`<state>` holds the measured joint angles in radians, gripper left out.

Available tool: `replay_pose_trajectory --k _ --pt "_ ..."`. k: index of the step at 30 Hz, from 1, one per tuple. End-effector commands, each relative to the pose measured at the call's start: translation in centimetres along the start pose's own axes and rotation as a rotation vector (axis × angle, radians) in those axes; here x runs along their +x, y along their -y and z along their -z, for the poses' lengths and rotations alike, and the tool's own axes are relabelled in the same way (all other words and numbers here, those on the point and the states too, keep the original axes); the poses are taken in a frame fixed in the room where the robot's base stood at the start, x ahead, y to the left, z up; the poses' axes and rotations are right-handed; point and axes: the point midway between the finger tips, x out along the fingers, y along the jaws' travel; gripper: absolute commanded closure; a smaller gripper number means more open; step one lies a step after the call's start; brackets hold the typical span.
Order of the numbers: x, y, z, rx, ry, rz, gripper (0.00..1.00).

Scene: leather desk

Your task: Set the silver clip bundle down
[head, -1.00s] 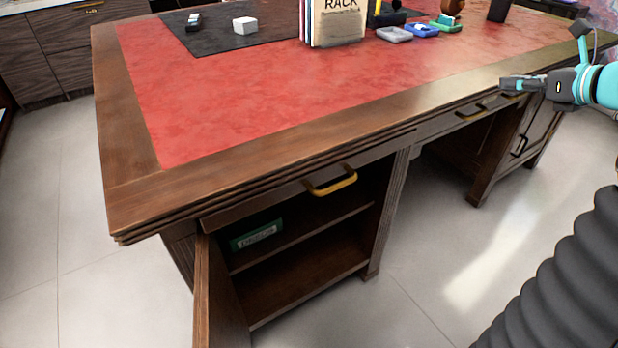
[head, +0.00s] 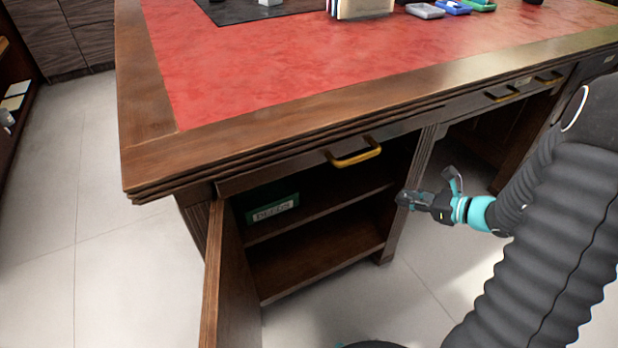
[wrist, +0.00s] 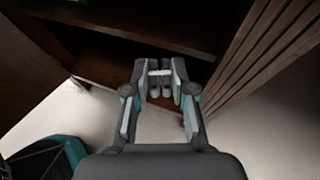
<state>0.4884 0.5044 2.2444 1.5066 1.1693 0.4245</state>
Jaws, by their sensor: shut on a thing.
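My gripper (head: 404,198) is in front of the desk, beside the right post of the open cabinet. In the wrist view my gripper (wrist: 160,72) is shut on the silver clip bundle (wrist: 160,92), a small grey cluster between the fingers. The bundle is too small and dark to make out in the head view. The cabinet's middle shelf (head: 325,215) and lower floor (head: 322,268) lie to the left of the gripper. Most of the bundle is hidden by the fingers.
The open cabinet door (head: 222,285) stands at the left. A green labelled box (head: 272,207) sits at the left of the shelf; the shelf's right part looks clear. A drawer with a brass handle (head: 356,154) overhangs the opening. The red desktop (head: 250,70) is mostly bare in front.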

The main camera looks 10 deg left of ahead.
Motion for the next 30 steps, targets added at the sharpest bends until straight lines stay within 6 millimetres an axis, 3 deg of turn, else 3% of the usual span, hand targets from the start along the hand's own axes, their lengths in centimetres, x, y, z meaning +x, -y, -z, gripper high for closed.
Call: replay_pose_trajectory --k 21,30 --pt "14.2 -0.1 -5.9 -0.002 -0.001 -0.004 1.00" --pt "16.5 -0.1 -6.5 0.001 -0.001 -0.001 1.00"
